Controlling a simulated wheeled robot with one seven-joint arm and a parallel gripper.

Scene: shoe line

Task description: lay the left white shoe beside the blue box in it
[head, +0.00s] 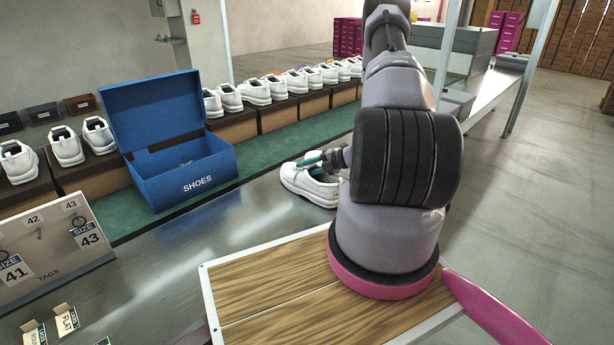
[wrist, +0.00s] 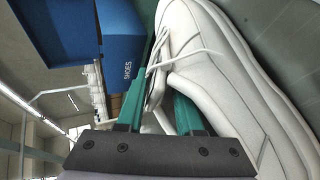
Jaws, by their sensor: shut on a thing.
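A white shoe (head: 309,186) is beside the blue box, to its right, over the metal table in the head view. My gripper (head: 318,163) is shut on this shoe near its opening. In the wrist view the green fingers (wrist: 161,106) grip the upper of the white shoe (wrist: 212,75), which fills the right half. The blue box (head: 188,179) is open, its lid raised at the back, with "SHOES" on its front. It also shows in the wrist view (wrist: 122,38). The inside is only partly seen. Whether the shoe touches the table is hard to tell.
A row of white shoes on brown boxes (head: 277,114) runs behind the blue box. A tag board (head: 55,245) stands at the left. A wooden board (head: 265,290) lies in front. The metal table (head: 235,215) is clear between box and board.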

